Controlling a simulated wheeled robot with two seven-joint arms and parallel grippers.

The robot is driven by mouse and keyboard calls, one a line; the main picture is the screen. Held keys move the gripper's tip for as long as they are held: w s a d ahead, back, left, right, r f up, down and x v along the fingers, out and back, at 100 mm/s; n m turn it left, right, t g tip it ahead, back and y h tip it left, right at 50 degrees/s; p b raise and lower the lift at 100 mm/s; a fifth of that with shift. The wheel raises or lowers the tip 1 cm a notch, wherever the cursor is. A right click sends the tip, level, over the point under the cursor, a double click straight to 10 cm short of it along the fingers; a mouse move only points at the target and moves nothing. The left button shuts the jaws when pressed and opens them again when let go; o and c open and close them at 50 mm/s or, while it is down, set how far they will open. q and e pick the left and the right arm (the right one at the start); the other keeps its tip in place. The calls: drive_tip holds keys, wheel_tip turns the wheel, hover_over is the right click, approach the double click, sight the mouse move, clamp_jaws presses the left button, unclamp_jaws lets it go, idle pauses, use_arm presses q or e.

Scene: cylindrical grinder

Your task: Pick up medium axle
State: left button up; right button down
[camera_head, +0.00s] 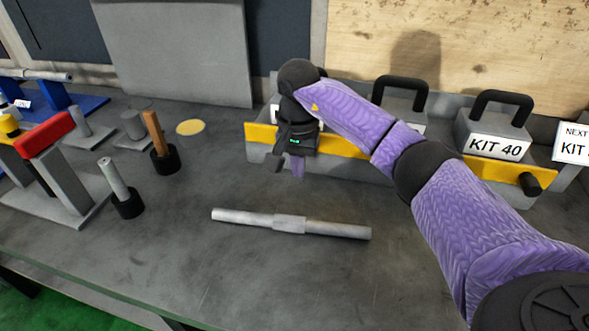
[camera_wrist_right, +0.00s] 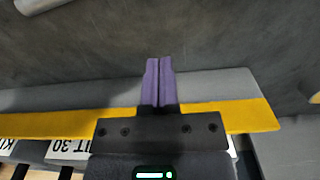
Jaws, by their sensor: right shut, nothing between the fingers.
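A grey metal axle (camera_head: 289,223) with a thicker middle collar lies flat on the dark table, in front of the kit rack in the head view. One end of a light grey rod (camera_wrist_right: 38,5) shows at the top left of the right wrist view. My right gripper (camera_head: 298,170) points down beside the rack's yellow front strip, behind the axle and apart from it. Its purple fingers (camera_wrist_right: 159,84) are together with nothing between them. My left gripper is not in view.
Upright tools in black bases (camera_head: 165,158) and a grey stand with a red top (camera_head: 45,134) are at left. The table around the axle is clear.

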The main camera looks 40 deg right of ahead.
sight(294, 213)
wheel_tip(294, 213, down, 8)
drive_tip(key=shift+f+b, duration=0.1)
drive_tip(key=shift+b, duration=1.1)
drive_tip(key=shift+s+a+r+p, duration=0.2)
drive_tip(key=shift+s+a+p, duration=0.05)
drive_tip(key=shift+s+a, duration=0.3)
drive_tip(key=shift+s+a+r+p, duration=0.2)
drive_tip(key=shift+s+a, duration=0.2)
drive_tip(key=shift+a, duration=0.2)
drive_tip(key=shift+s+a, duration=0.25)
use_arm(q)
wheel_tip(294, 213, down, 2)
use_arm(e)
drive_tip(key=shift+s+a, duration=0.1)
drive_tip(key=shift+a, duration=0.05)
